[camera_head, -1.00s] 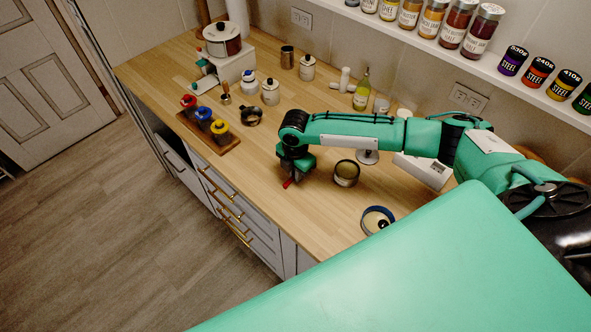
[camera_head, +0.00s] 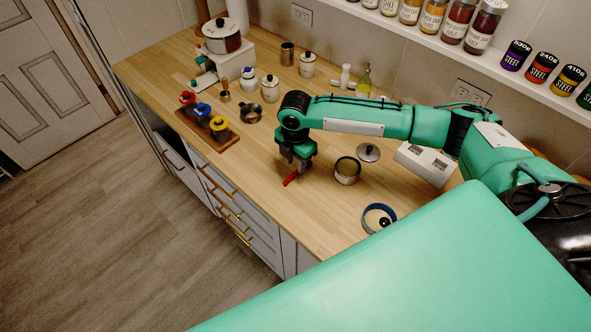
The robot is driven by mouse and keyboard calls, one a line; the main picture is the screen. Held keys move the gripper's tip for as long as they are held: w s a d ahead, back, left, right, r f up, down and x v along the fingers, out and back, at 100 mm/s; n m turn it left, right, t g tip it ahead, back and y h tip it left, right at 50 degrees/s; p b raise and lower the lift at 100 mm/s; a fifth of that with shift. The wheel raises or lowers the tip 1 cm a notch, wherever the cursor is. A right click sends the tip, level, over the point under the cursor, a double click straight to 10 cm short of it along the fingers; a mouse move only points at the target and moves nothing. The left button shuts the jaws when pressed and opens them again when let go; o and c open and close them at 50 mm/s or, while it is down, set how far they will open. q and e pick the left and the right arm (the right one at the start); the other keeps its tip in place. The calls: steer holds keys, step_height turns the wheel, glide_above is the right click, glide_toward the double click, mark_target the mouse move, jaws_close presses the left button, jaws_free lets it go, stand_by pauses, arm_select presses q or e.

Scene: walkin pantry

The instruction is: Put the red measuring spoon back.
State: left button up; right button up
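My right gripper (camera_head: 294,171) reaches in from the right and points down over the middle of the wooden counter. A small red piece (camera_head: 290,180), which looks like the red measuring spoon, sticks out at its fingertips. The fingers appear shut on it; most of the spoon is hidden or too small to make out. It appears to be held above the counter, left of an open metal tin (camera_head: 347,171). My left gripper is not in view.
A wooden board (camera_head: 222,145) holds jars with red, blue and yellow lids at the left. A white slotted box (camera_head: 425,164), a round lid (camera_head: 368,152) and a blue-rimmed round container (camera_head: 378,218) are at the right. Canisters stand behind.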

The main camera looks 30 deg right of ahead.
mark_target(296, 173)
step_height(296, 173, up, 8)
steer(key=b, duration=0.2)
stand_by(0.4)
